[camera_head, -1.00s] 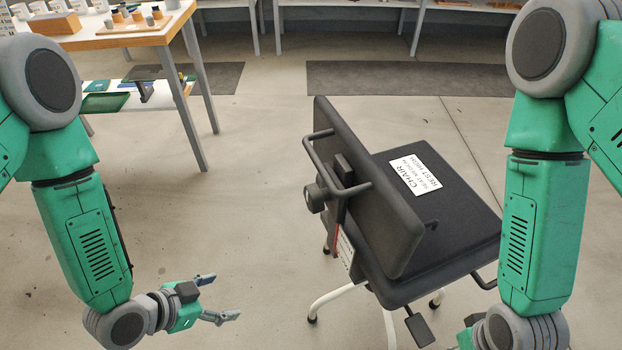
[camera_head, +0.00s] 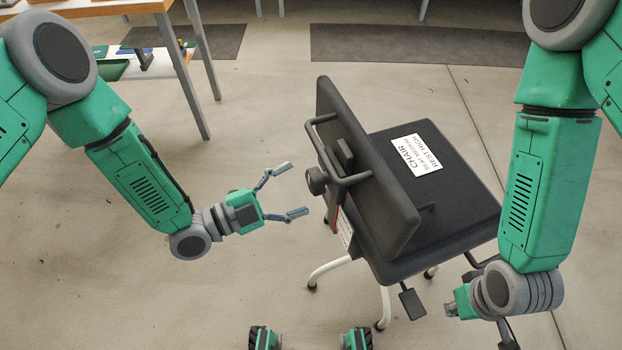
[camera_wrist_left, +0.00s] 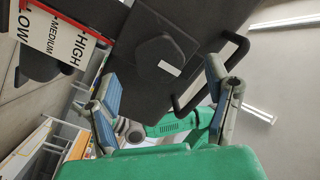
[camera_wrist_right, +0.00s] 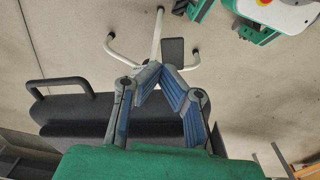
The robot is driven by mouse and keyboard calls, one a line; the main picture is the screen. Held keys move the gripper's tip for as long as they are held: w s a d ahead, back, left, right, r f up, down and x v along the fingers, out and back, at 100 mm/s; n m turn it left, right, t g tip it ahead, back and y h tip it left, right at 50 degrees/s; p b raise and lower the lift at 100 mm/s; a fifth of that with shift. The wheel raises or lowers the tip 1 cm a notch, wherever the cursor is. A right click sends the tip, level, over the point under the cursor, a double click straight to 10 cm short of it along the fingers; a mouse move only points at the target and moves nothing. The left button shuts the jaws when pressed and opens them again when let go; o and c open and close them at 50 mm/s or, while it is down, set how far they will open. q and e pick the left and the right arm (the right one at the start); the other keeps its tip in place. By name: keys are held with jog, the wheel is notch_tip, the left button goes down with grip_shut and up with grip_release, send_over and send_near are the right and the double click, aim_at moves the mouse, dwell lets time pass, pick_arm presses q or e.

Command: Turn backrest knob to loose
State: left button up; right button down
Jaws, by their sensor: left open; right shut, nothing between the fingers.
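The dark backrest knob (camera_head: 316,181) sticks out from the back of the black chair's backrest (camera_head: 362,165). In the left wrist view it is a dark six-sided knob (camera_wrist_left: 163,60) with a small white mark. My left gripper (camera_head: 297,189) is open, its fingers pointing at the knob from the left, a short gap away. The left wrist view shows the knob beyond and between the open fingers (camera_wrist_left: 160,95). My right gripper (camera_wrist_right: 160,75) is shut and empty, low at the right of the chair. Its fingers show only partly in the head view.
A HIGH, MEDIUM, LOW label (camera_wrist_left: 55,35) is near the knob. A sign (camera_head: 415,161) lies on the seat (camera_head: 450,195). A table (camera_head: 90,9) stands back left. The floor left of the chair is clear.

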aim_at(310, 183)
pick_arm(q)
jog(key=x, duration=0.5)
jog(key=shift+s+d, duration=0.2)
jog(key=shift+d, duration=0.25)
jog(key=shift+a, duration=0.6)
jog(key=shift+c, duration=0.5)
jog(key=c, duration=1.1)
jog(key=shift+d+r, duration=0.1)
jog(key=shift+d, duration=0.25)
